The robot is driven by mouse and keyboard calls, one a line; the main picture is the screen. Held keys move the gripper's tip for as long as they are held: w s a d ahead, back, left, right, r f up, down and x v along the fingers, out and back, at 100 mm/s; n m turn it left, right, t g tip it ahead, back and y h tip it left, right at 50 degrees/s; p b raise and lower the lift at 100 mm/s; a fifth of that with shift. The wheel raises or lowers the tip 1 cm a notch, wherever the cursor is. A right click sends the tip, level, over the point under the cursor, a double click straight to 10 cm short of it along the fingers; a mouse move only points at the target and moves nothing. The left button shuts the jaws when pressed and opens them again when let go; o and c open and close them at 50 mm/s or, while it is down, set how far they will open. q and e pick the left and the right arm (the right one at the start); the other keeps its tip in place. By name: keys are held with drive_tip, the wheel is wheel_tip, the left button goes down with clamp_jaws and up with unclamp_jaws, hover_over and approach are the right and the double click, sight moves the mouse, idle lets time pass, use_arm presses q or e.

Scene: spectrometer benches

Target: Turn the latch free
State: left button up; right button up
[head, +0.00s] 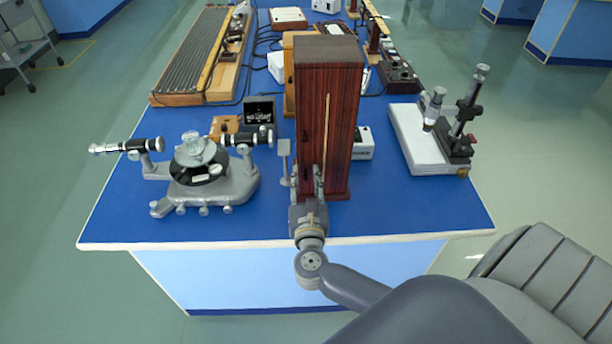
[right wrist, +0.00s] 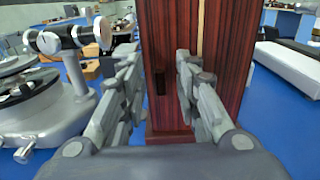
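A tall dark red wooden cabinet (head: 334,110) stands upright near the front of the blue bench. It also shows in the right wrist view (right wrist: 218,50). A small dark upright piece, perhaps the latch (right wrist: 160,80), is on its front face near the left edge. My right gripper (head: 303,178) is open and empty, close in front of the cabinet's lower front. In the right wrist view, the dark piece shows between its fingers (right wrist: 157,72). The left finger is beside the cabinet's left edge, the right finger in front of its face. Contact cannot be told. My left gripper is not in view.
A grey spectrometer (head: 215,187) stands left of the cabinet. A white-based stand (head: 412,140) is at the right. A long ribbed wooden unit (head: 188,70) and cables lie further back. The blue bench (head: 420,208) is clear at the front right.

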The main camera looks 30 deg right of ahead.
drive_tip(key=shift+w, duration=0.15)
clamp_jaws()
